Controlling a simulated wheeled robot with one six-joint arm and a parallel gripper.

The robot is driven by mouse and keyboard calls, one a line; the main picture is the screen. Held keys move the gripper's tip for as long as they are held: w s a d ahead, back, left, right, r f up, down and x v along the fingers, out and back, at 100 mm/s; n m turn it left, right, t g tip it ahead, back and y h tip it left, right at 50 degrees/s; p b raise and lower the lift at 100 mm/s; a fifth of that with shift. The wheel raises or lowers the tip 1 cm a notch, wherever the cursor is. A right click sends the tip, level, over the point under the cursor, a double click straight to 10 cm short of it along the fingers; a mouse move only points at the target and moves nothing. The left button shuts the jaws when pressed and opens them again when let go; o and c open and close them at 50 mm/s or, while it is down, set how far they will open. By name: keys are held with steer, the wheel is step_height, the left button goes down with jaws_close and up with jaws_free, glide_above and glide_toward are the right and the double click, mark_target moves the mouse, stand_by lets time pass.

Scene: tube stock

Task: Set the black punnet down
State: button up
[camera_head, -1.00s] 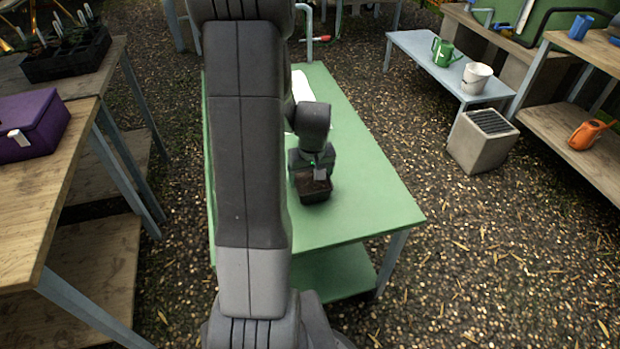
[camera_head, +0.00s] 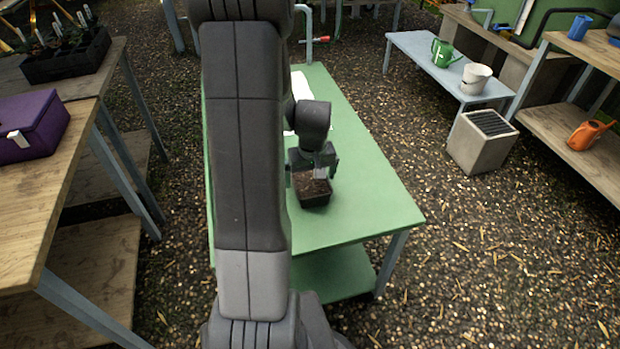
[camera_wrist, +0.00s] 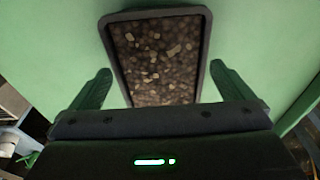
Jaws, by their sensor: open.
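The black punnet (camera_head: 314,197), filled with brown soil or pebbles, sits on the green table (camera_head: 370,208) near its front part. In the wrist view the punnet (camera_wrist: 207,50) fills the upper middle, its near end hidden behind my gripper's body. My gripper (camera_head: 313,176) is just above and behind the punnet in the head view. In the wrist view my gripper (camera_wrist: 158,80) is open, with one finger on each side of the punnet and green tabletop showing between each finger and the punnet's walls.
A white item (camera_head: 302,92) lies on the table farther back, partly hidden by my arm. The tabletop right of the punnet is clear. A wooden bench with a purple box (camera_head: 36,122) stands left. A grey cube-shaped block (camera_head: 484,142) stands on the gravel at right.

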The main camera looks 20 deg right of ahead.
mark_target(312, 184)
step_height(312, 184, up, 10)
steer(key=s+p, duration=0.1)
steer(key=shift+s, duration=0.3)
